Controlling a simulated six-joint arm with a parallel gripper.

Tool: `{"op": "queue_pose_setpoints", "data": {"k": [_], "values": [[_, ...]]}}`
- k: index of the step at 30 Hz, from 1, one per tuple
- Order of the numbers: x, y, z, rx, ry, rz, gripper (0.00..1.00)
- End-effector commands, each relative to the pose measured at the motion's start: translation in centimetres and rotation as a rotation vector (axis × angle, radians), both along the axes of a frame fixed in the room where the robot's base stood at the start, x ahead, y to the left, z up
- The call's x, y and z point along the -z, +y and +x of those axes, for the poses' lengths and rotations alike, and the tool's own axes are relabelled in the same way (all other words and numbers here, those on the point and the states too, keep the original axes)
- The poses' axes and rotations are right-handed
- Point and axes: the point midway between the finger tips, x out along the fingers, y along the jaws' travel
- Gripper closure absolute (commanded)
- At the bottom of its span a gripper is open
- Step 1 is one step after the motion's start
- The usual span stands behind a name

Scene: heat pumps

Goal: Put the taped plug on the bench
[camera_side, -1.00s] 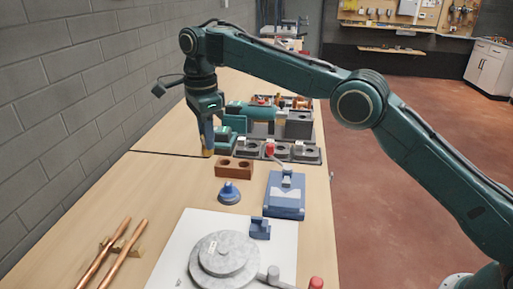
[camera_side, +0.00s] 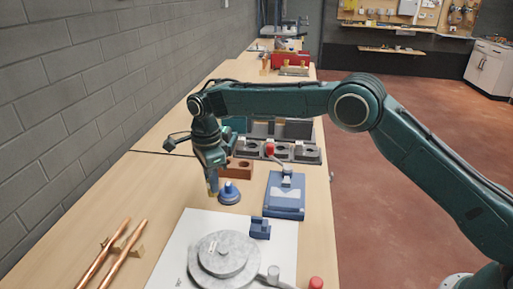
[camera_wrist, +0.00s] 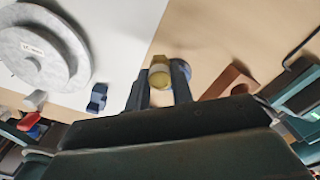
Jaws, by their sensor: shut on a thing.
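My gripper (camera_side: 212,186) is shut on a small brass plug with a pale band of tape around it. In the wrist view the plug (camera_wrist: 160,74) sits between the two fingertips (camera_wrist: 161,90). In the side view the fingers partly hide it, and it hangs over the wooden bench (camera_side: 150,190), just left of a blue round-based piece (camera_side: 230,194). Whether the plug touches the bench is hard to tell; it appears slightly above it.
A brown block with holes (camera_side: 239,170) stands behind the blue piece. A blue device with a red knob (camera_side: 285,196) is to the right. A white board (camera_side: 180,250) with a grey disc stack (camera_side: 222,258) lies in front. Copper pipes (camera_side: 118,256) lie front left; bench between is clear.

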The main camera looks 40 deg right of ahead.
Motion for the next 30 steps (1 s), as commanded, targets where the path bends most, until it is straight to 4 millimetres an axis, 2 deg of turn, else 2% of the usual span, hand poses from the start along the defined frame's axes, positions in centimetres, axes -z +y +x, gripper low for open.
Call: {"op": "queue_pose_setpoints", "data": {"k": [5,17,30], "values": [[0.3,0.0,0.0,0.0,0.0,0.0,1.0],[4.1,0.0,0.0,0.0,0.001,-0.001,1.0],[4.5,0.0,0.0,0.0,0.0,0.0,1.0]]}}
